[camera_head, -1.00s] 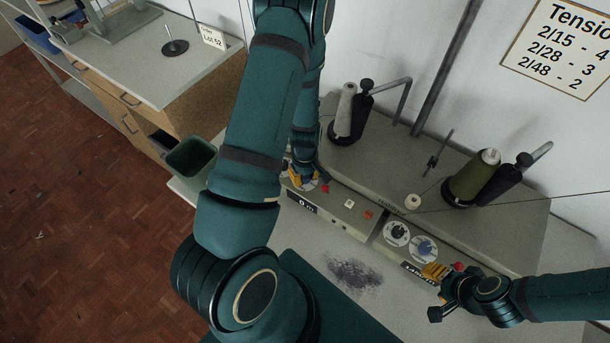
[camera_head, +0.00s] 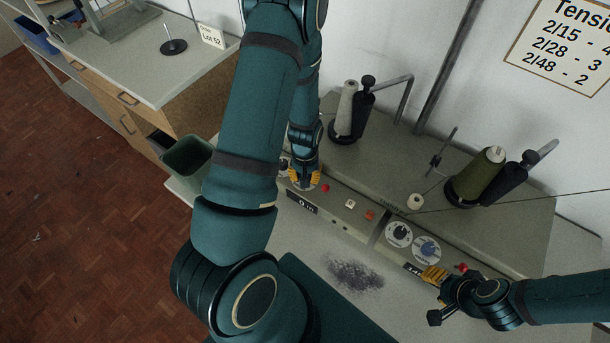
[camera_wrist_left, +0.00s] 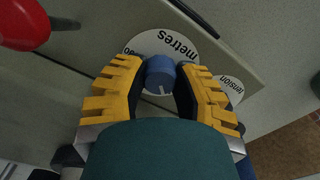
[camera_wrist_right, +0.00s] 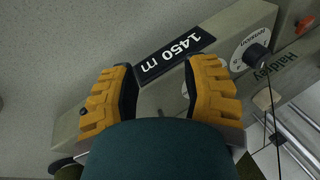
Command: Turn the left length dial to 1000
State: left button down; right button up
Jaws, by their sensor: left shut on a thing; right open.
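The left length dial, a blue knob (camera_wrist_left: 160,75) on a white disc marked "metres" (camera_wrist_left: 180,42), shows in the left wrist view. A pale mark is on the knob. My left gripper (camera_wrist_left: 162,84) is shut on this knob, one yellow finger on each side. In the head view my left gripper (camera_head: 304,182) hides most of that dial. The left display (camera_head: 302,202) beside it seems to read 0 m. My right gripper (camera_wrist_right: 167,88) is open and empty in front of the right unit's display (camera_wrist_right: 174,55), which reads 1450 m.
A tension dial (camera_wrist_left: 230,89) and a red button (camera_wrist_left: 22,22) flank the gripped knob. The right unit has two dials (camera_head: 399,233) (camera_head: 427,249) and a red button (camera_head: 462,267). Thread cones (camera_head: 345,108) (camera_head: 480,173) stand behind. A green bin (camera_head: 188,157) is at the left.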

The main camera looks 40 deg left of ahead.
dwell(0.3)
pick_arm(q)
jog(key=c, duration=0.9)
grip_release()
notch_tip(320, 180, up, 12)
jog(key=shift+s, duration=0.1)
